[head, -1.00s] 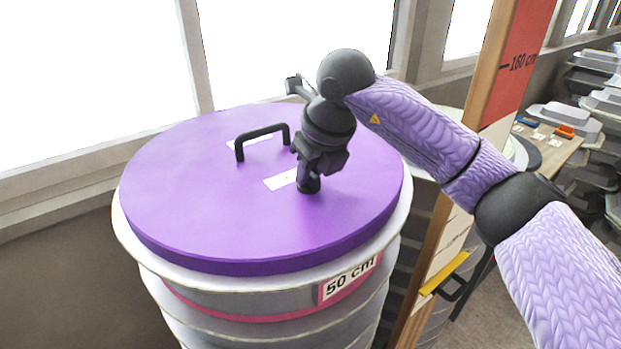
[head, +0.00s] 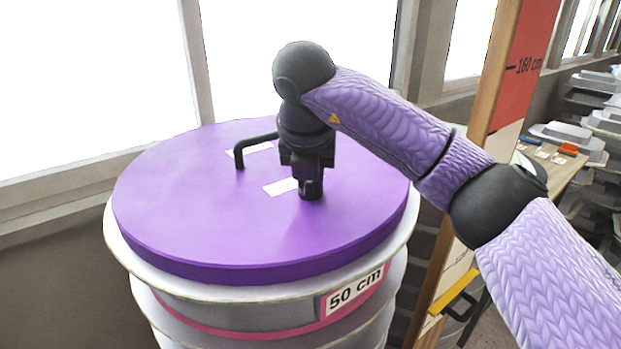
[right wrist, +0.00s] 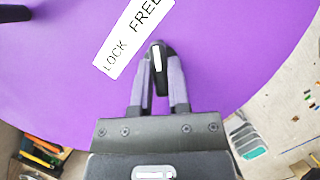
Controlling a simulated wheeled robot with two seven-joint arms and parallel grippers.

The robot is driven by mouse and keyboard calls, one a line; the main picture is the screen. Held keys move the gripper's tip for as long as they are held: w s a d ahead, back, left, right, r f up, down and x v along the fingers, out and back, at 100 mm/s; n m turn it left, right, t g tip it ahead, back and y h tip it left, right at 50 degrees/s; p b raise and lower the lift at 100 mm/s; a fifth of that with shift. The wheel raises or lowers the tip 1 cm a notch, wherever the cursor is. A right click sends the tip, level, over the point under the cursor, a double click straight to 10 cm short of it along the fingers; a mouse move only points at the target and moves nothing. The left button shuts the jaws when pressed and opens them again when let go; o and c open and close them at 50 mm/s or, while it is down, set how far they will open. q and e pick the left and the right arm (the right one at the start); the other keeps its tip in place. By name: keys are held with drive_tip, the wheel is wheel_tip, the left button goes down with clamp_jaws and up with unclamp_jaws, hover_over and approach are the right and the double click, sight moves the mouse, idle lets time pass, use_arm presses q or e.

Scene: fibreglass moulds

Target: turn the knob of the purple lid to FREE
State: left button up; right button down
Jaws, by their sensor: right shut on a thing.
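The purple lid (head: 200,220) lies on the round ribbed mould and also fills much of the right wrist view (right wrist: 225,45). Its black knob (head: 312,192) stands right of the centre of the lid. My right gripper (right wrist: 160,80) points down and is shut on the knob (right wrist: 159,52), a finger on each side. The knob's white mark points up in the right wrist view, towards the FREE end of the white label (right wrist: 133,38). LOCK is at the label's lower left end. In the head view, my right gripper (head: 311,182) partly hides the knob. My left gripper is out of view.
A black bar handle (head: 239,155) rises from the lid behind the knob. A wooden height post (head: 497,65) stands right of the mould, behind my right arm. A table (head: 550,160) with small items and stacked grey moulds are farther right. Windows line the back.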

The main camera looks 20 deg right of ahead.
idle(0.4)
drive_tip(key=c, duration=0.6)
unclamp_jaws()
drive_tip(key=shift+s+r, duration=0.1)
drive_tip(key=shift+r, duration=0.2)
drive_tip(key=v, duration=0.9)
drive_tip(key=shift+b, duration=0.3)
drive_tip(key=shift+s+a, duration=0.1)
drive_tip(key=shift+a, duration=0.05)
